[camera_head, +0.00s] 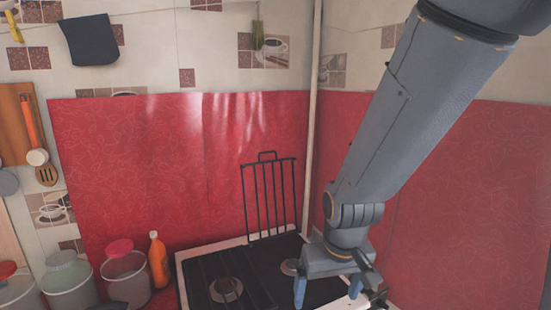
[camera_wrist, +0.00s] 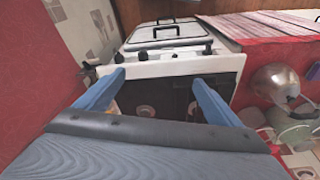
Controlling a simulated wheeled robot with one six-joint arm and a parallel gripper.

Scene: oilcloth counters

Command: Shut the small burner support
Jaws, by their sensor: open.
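A black wire burner support (camera_head: 269,198) stands raised, nearly upright, at the back of the stove in the head view, with a small loop handle on its top edge. Another dark grate (camera_head: 228,277) lies flat over the left part of the stove top. My gripper (camera_head: 330,287) is open, with blue fingers pointing down, over the front right of the stove and apart from the raised support. In the wrist view my open gripper (camera_wrist: 157,82) has nothing between its fingers, and the stove front shows beyond.
Red oilcloth (camera_head: 140,165) covers the walls behind and right of the stove. An orange bottle (camera_head: 158,260) and lidded jars (camera_head: 125,275) stand left of the stove. A white pipe (camera_head: 313,110) runs up the corner. A metal kettle (camera_wrist: 276,83) shows in the wrist view.

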